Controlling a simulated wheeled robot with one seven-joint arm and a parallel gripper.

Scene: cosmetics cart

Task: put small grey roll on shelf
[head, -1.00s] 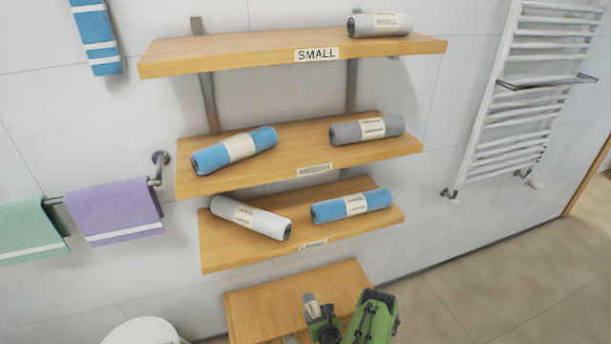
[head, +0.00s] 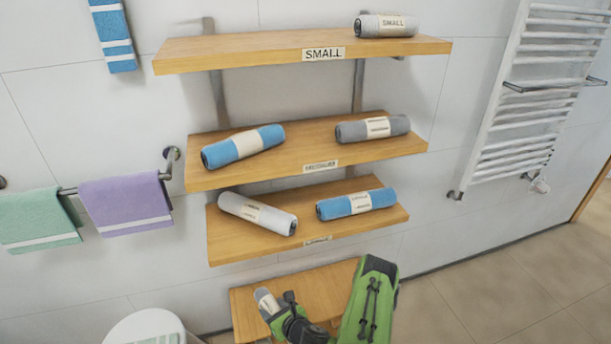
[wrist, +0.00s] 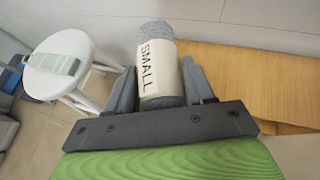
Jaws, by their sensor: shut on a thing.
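The small grey roll, with a cream band reading SMALL, is between the fingers of my gripper in the wrist view (wrist: 160,65). My gripper (wrist: 160,92) is shut on it around the band. In the head view the roll (head: 265,298) and my gripper (head: 283,312) are low, over the wooden bench and below the shelves. The top shelf (head: 230,53) carries a SMALL label and one light grey roll (head: 386,25) at its right end. The left and middle of that shelf are bare.
The middle shelf (head: 300,157) holds a blue roll (head: 243,146) and a grey roll (head: 372,128). The bottom shelf (head: 240,250) holds a pale roll (head: 258,213) and a blue roll (head: 356,204). A towel rail (head: 530,100) is right; a white stool (head: 145,328) is lower left.

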